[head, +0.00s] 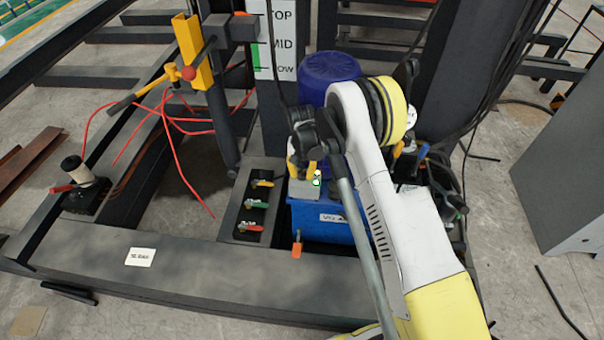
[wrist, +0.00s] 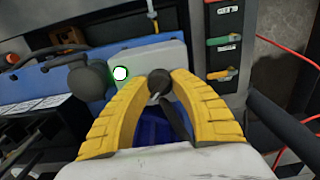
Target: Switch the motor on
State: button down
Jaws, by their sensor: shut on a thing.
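A light grey switch box (head: 303,188) sits on the blue tank (head: 327,228), below the blue motor cylinder (head: 330,70). It also shows in the wrist view (wrist: 150,58). A small round lamp (head: 316,181) on the box looks white with a green glow at its rim; it is clear in the wrist view (wrist: 120,74). My gripper (head: 310,170) is at the box. In the wrist view its yellow fingers (wrist: 160,80) are shut on a dark round-ended switch lever (wrist: 158,77), which shows between the fingertips. The lever's base is partly hidden.
Left of the tank, a dark panel (head: 238,214) carries yellow, green and red valve handles. Black hoses and fittings crowd the right side. A yellow bracket with a red knob (head: 189,73) and red cables stand at left. A grey cabinet (head: 570,150) is at right.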

aim_at(302, 171)
dwell(0.4)
jog(key=c, duration=1)
grip_release()
jog(key=shift+c, duration=0.2)
notch_tip(302, 171, up, 12)
